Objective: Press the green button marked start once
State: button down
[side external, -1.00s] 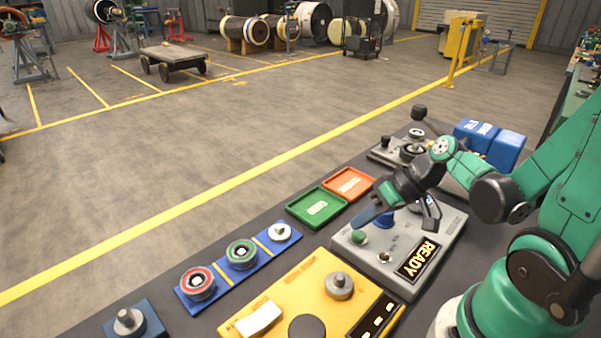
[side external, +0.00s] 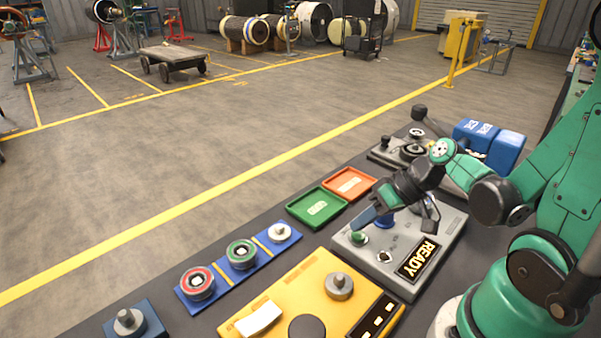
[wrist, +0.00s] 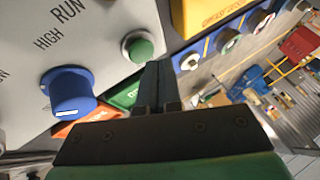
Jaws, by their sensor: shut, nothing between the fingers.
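The green button (side external: 358,237) sits on the grey control panel (side external: 408,283), whose display reads READY. In the wrist view the green button (wrist: 139,48) is a round cap in a pale collar, just beyond my fingertips. No start marking is legible. My gripper (side external: 364,218) is shut and empty, its fingertips close above the button in the side view. In the wrist view my gripper (wrist: 155,66) points toward the button's lower edge; I cannot tell whether it touches. A blue knob (wrist: 68,92) stands beside the button, partly hidden by my gripper in the side view.
A yellow panel (side external: 290,290) lies left of the grey one. A green tray (side external: 301,214) and an orange tray (side external: 345,190) lie behind. A blue strip (side external: 217,286) holds round parts. Blue bins (side external: 490,141) stand at the right.

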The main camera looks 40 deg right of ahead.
aim_at(362, 235)
jog(key=shift+f, duration=0.25)
dwell(0.4)
jog(key=shift+r, duration=0.45)
jog(key=shift+r, duration=2.5)
